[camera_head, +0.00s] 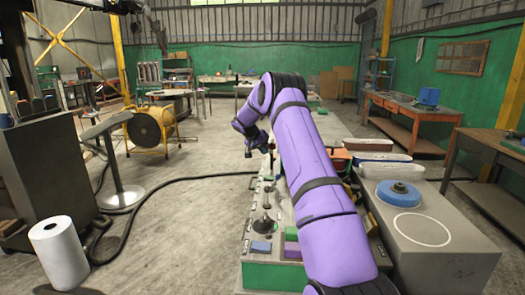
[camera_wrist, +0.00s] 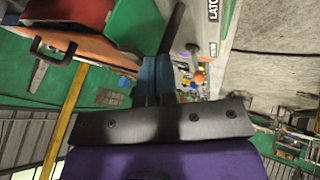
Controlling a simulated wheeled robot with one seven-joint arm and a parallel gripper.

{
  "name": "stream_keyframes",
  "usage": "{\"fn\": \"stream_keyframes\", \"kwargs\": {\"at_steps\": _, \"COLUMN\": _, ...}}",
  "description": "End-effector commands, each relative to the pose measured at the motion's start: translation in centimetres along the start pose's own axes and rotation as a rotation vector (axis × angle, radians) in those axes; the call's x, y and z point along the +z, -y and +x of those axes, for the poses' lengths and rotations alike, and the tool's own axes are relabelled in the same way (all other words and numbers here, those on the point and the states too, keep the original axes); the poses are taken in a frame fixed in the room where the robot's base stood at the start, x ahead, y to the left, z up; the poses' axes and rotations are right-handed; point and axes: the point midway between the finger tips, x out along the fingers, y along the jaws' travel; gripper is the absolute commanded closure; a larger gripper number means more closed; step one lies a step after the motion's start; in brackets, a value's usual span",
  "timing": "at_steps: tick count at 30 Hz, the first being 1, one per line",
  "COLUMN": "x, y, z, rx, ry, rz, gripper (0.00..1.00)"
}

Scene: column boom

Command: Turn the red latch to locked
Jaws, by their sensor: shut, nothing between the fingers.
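My gripper (camera_wrist: 157,75) is shut and empty in the wrist view, its narrow fingers close together. A dark bar runs up past the fingertips against a green surface. Part of a black label reading "LATC" (camera_wrist: 213,8) shows at the top, right of the fingers. I cannot pick out the red latch for certain; a small orange-red knob (camera_wrist: 200,77) shows to the right of the fingers. In the head view my purple arm reaches over the bench panel (camera_head: 262,225) and hides much of it. My gripper's tip is small and dark there, above the panel's far part.
A red-orange box with a black handle (camera_wrist: 50,52) is at the wrist view's upper left. A blue disc (camera_head: 398,192) sits on the grey counter at right. Floor left of the panel is mostly clear.

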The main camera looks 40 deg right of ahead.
Motion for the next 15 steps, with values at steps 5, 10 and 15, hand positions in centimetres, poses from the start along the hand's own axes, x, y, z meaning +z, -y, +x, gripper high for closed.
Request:
{"fn": "stream_keyframes", "kwargs": {"at_steps": 5, "x": 0.0, "y": -0.02, "z": -0.01, "rx": -0.001, "ry": -0.001, "rz": -0.002, "gripper": 1.0}}
{"fn": "stream_keyframes", "kwargs": {"at_steps": 10, "x": 0.08, "y": -0.2, "z": -0.04, "rx": -0.013, "ry": -0.014, "rz": -0.025, "gripper": 1.0}}
{"fn": "stream_keyframes", "kwargs": {"at_steps": 15, "x": 0.18, "y": -0.33, "z": 0.07, "rx": -0.025, "ry": -0.026, "rz": -0.049, "gripper": 1.0}}
